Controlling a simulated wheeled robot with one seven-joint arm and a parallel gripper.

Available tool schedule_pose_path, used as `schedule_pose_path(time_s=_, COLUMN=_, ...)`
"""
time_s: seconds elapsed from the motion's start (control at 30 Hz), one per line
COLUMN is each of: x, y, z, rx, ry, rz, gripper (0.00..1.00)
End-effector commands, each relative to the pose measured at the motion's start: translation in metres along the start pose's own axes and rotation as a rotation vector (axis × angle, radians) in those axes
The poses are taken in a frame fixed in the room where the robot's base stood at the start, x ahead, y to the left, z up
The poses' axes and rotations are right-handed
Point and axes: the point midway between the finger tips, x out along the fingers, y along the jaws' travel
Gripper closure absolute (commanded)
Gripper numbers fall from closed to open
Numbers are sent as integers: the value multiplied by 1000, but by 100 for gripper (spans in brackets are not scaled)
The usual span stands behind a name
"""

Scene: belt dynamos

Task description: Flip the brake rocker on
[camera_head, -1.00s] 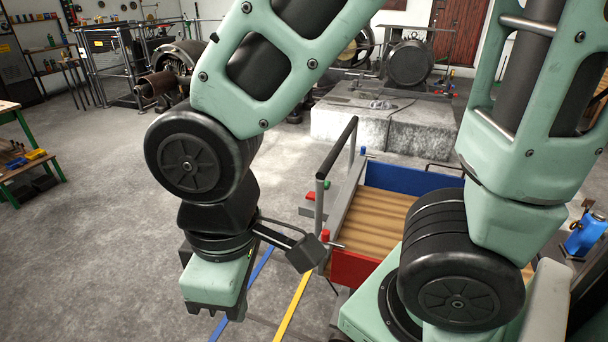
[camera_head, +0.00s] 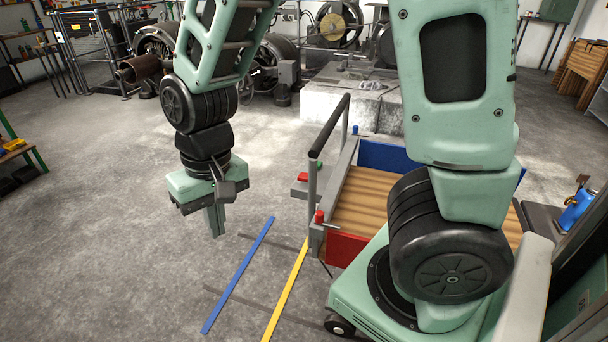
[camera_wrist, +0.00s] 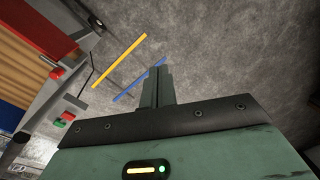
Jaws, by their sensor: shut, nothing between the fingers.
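A small rocker with a red end and a green end (camera_head: 302,177) sits on a grey ledge at the left side of a cart. It also shows at the lower left of the wrist view (camera_wrist: 67,117). I cannot tell which way it is tilted. My gripper (camera_head: 216,232) hangs to the left of the cart, apart from the rocker, with its fingers pointing down.
The cart has a wooden deck (camera_head: 375,205), a red end panel (camera_head: 345,248), a blue panel (camera_head: 390,157) and a black-topped handrail (camera_head: 330,125) rising near the rocker. A red knob (camera_head: 320,216) stands at the cart corner. Blue (camera_head: 238,275) and yellow (camera_head: 285,292) floor strips lie beside open concrete.

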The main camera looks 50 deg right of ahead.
Motion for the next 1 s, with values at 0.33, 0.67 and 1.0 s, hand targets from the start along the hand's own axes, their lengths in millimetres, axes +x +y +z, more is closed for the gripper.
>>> schedule_pose_path(time_s=0.33, x=27, y=185, z=-117, rx=724, ry=266, rz=231, gripper=100)
schedule_pose_path(time_s=0.67, x=-34, y=293, z=-150, rx=1023, ry=565, rz=399, gripper=100)
schedule_pose_path(time_s=1.0, x=-44, y=302, z=-151, rx=1049, ry=597, rz=412, gripper=100)
